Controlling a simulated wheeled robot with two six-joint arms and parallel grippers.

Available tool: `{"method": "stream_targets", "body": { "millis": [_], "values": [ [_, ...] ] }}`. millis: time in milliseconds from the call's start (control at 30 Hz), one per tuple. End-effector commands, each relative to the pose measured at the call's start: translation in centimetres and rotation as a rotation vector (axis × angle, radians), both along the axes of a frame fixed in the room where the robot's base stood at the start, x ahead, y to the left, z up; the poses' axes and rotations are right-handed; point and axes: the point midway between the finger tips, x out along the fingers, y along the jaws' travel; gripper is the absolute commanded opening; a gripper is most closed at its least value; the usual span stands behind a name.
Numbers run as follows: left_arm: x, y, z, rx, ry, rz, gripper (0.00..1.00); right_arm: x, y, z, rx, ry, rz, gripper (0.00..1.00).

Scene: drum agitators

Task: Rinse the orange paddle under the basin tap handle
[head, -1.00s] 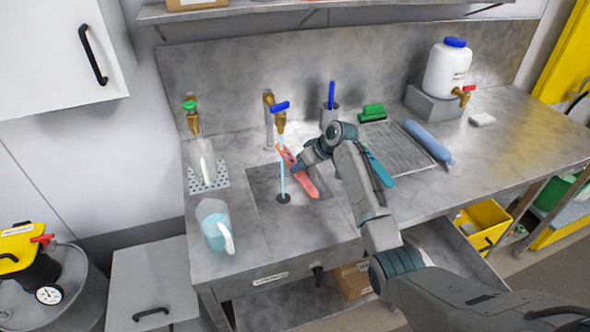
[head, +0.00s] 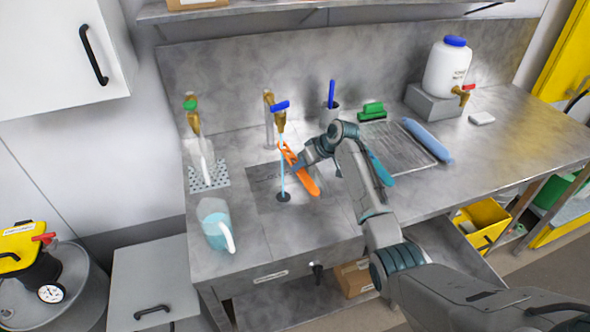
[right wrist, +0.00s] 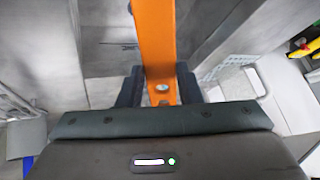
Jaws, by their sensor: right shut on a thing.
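The orange paddle (head: 308,184) is over the sink basin (head: 265,205) in the head view, tilted, its lower end toward the front right. My right gripper (head: 298,166) is shut on it. In the right wrist view the paddle (right wrist: 157,45) runs up from between the two dark fingers (right wrist: 160,90); its surface looks plain orange. The basin tap has a blue handle (head: 280,106), and a thin pale-blue stream (head: 282,165) falls from it to the drain (head: 283,197). The stream passes at the paddle's left side; I cannot tell whether they touch. My left gripper is out of view.
A green-handled tap (head: 190,105) stands left above a perforated plate (head: 208,176). A jug of bluish liquid (head: 215,226) is at the counter's front left. A blue roll (head: 428,141), a green brush (head: 372,111) and a white canister (head: 447,70) stand right of the basin.

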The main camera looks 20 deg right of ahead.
Motion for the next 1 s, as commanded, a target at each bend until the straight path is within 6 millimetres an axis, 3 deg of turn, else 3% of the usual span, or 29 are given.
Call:
{"method": "stream_targets", "body": {
  "millis": [1000],
  "values": [
    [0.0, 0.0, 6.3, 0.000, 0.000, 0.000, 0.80, -6.8, -3.2, 0.3, -0.001, 0.000, -0.001, 0.09]
  ]
}}
